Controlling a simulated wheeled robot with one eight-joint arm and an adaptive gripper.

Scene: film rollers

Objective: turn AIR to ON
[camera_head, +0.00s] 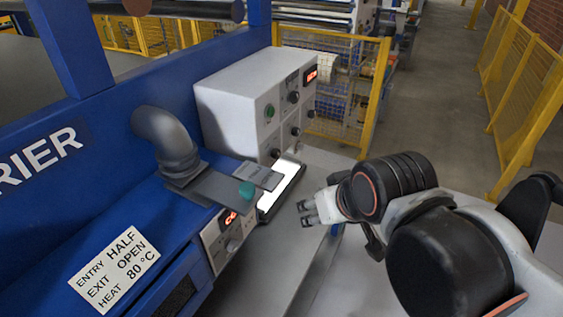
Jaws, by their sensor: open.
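A white control box (235,100) stands at the upper middle. Its face has a green button (270,111), a red display (310,75) and several black knobs, one of them at the upper right (293,97). A lower white panel (212,243) on the blue machine has a red display (231,217) and a pale knob (234,244). No AIR label is readable, so I cannot tell which control is AIR or how it is set. My gripper (306,212) is open and empty, right of the lower panel and below the box, apart from both.
A grey pipe elbow (165,140) and a slide plate with a teal knob (246,189) sit on the blue machine (95,190). A bright screen (281,188) stands by the box. A sign (114,268) reads ENTRY HALF, EXIT OPEN, HEAT 80 °C. Yellow fences (375,95) stand behind.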

